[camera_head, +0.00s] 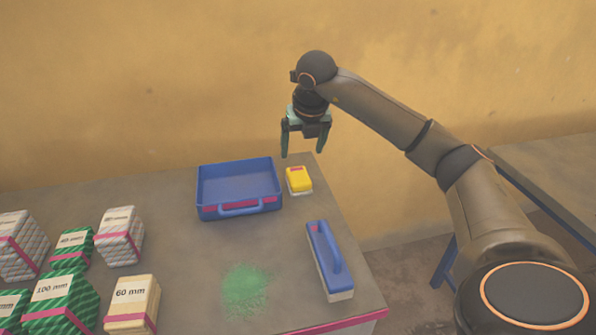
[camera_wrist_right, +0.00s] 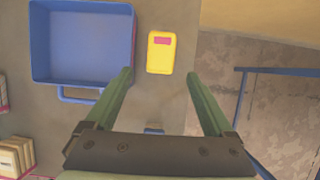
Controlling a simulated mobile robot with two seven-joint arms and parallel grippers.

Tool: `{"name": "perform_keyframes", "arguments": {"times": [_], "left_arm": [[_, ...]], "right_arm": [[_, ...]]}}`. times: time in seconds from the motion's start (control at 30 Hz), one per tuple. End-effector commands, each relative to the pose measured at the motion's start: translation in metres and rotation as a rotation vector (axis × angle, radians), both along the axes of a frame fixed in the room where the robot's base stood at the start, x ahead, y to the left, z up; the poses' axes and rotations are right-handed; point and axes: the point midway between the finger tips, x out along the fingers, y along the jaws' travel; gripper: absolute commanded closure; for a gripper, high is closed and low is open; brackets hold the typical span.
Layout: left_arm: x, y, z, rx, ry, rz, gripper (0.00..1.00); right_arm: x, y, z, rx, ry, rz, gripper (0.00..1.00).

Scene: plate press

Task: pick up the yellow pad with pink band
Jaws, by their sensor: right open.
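The yellow pad with a pink band (camera_head: 299,179) lies on the table near its right edge, just right of the blue tray. It has a pale underside. In the right wrist view the yellow pad (camera_wrist_right: 160,52) lies ahead of the fingertips, roughly between their lines. My right gripper (camera_head: 302,155) is open and empty, above the table and over the pad's far side in the head view. Its two green fingers also show in the right wrist view (camera_wrist_right: 160,76), apart from the pad. My left gripper is not in view.
The blue tray (camera_head: 207,213) stands left of the pad. A blue-handled brush or float (camera_head: 325,262) lies nearer, and green powder (camera_head: 245,290) is spread on the table. Several banded blocks, one marked 60 mm (camera_head: 131,304), stand at left. A wall rises behind.

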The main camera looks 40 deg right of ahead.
Motion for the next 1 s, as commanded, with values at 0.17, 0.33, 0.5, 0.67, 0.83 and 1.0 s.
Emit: {"name": "perform_keyframes", "arguments": {"times": [0.17, 0.33, 0.5, 0.67, 0.83, 1.0], "left_arm": [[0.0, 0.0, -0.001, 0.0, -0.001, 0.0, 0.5], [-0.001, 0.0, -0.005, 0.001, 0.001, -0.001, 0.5], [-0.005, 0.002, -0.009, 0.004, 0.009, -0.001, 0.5], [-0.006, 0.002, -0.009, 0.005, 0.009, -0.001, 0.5], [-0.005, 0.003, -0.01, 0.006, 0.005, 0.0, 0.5], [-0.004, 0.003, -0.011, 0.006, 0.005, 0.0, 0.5]], "right_arm": [[0.001, -0.004, -0.006, -0.006, 0.002, -0.008, 0.12], [0.01, -0.009, -0.035, -0.005, 0.005, -0.008, 0.12], [0.02, -0.013, -0.059, -0.005, 0.003, -0.007, 0.12], [0.023, -0.015, -0.069, -0.005, 0.001, -0.006, 0.12], [0.027, -0.016, -0.091, -0.005, 0.004, -0.006, 0.12], [0.034, -0.02, -0.112, -0.004, 0.002, -0.007, 0.12]]}}
